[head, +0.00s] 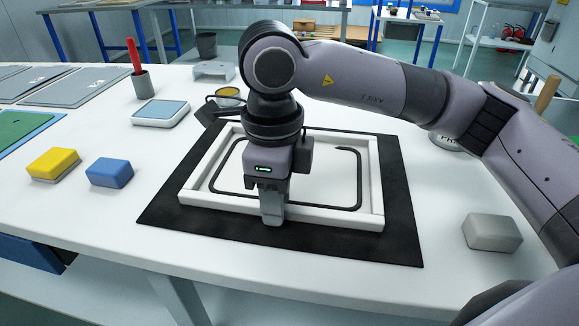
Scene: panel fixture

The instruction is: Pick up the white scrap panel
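A white panel (328,182) lies flat inside a raised white frame (374,185), on a black mat (400,215) in the middle of the table. A dark line with rounded corners runs around the panel's face; it is open at the upper right. My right gripper (272,217) points down over the front left part of the frame and hides part of the panel and the frame's front bar. Its fingers overlap in this view, so I cannot tell whether they are apart, or whether they touch the panel or frame. My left gripper is out of view.
Yellow (53,164) and blue (109,173) blocks sit at the left, a grey block (492,232) at the right. A scale-like device (160,113) and a grey cup (143,84) with a red stick stand behind left. The table's front edge is clear.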

